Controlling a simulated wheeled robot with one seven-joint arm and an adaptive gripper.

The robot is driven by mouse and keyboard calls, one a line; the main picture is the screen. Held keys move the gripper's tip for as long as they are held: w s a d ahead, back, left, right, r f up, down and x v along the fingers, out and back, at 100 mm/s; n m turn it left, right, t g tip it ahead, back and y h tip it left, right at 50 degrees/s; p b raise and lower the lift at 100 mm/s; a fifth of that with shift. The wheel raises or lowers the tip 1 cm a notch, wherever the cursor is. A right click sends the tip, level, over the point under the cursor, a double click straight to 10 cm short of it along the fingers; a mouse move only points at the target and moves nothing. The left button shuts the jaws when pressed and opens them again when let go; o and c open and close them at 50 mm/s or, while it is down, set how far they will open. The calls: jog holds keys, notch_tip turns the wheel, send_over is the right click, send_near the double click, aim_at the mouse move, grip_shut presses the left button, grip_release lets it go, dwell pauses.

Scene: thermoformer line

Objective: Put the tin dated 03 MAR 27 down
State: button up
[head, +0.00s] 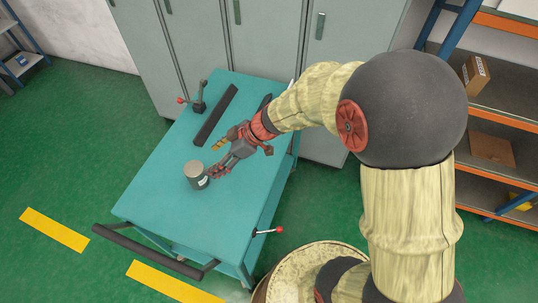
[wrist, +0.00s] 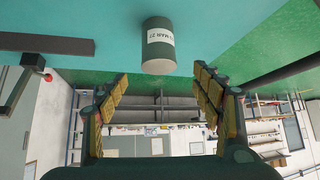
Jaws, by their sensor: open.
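A grey tin (head: 195,176) with a light top stands upright on the teal table (head: 160,200). In the wrist view, which is upside down, the dark tin (wrist: 157,62) shows a white label with inverted print; I make out "MAR 27", and the day is not clearly readable. My gripper (head: 214,160) is open beside the tin, low over the table. In the wrist view its two fingers are spread wide (wrist: 160,80), with nothing between them. The tin appears just past the fingertips, with no contact visible.
A dark bar (head: 215,113) lies on the table behind my gripper. A clamp-like lever with a red knob (head: 196,98) stands at the back left edge. The table's front left part is clear.

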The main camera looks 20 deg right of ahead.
jog(key=s+d+r+m+h, duration=0.3)
jog(key=s+d+r+m, duration=0.2)
jog(key=s+r, duration=0.7)
jog(key=s+d+r+m+t+h, duration=0.2)
jog(key=s+d+r+m+h, duration=0.3)
jog(key=d, duration=0.5)
jog(key=s+r+m, duration=0.2)
jog(key=s+m, duration=0.1)
jog(key=shift+s+d, duration=0.2)
jog(key=shift+s, duration=0.05)
jog(key=shift+c, duration=1)
